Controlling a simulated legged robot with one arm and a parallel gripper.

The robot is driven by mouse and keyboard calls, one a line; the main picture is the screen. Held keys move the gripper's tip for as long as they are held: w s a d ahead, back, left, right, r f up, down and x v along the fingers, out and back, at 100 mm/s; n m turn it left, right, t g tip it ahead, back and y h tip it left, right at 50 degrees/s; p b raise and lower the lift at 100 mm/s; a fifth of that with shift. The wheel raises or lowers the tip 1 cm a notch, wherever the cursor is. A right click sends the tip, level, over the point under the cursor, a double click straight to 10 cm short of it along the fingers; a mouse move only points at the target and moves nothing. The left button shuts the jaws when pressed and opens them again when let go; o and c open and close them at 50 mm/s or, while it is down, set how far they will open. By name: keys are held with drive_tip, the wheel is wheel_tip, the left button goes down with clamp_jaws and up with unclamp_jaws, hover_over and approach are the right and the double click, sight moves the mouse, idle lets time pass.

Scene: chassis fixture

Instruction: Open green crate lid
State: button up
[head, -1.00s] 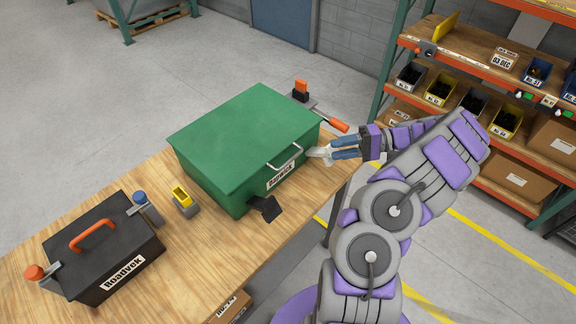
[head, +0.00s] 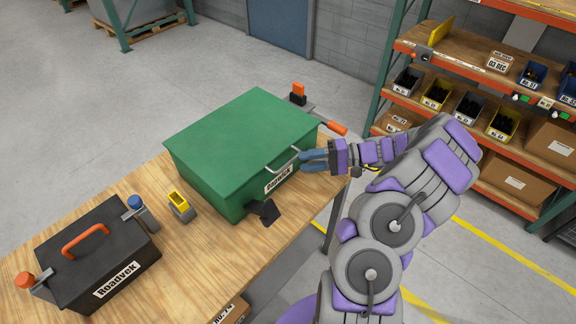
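The green crate (head: 228,158) stands on the wooden table with its flat lid (head: 243,130) down. A grey bar handle (head: 284,167) sticks out from its front, above a white label (head: 279,180). My gripper (head: 303,160) is at the right end of this handle, close to the crate's front. Its blue fingers point left toward the handle. Their tips overlap the handle's end in the picture, and I cannot tell whether they touch or grip it.
A black toolbox (head: 100,250) with an orange handle stands at the table's left. A yellow-topped grey block (head: 180,206) and a black wedge-like piece (head: 264,211) are near the crate. An orange-handled clamp (head: 328,127) is behind it. Shelving (head: 480,80) stands at the right.

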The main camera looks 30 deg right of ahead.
sight(288, 163)
drive_tip(key=b+x, duration=0.1)
drive_tip(key=x, duration=0.5)
drive_tip(key=shift+w+a, duration=0.1)
drive_tip(key=shift+a, duration=0.05)
clamp_jaws()
idle(0.4)
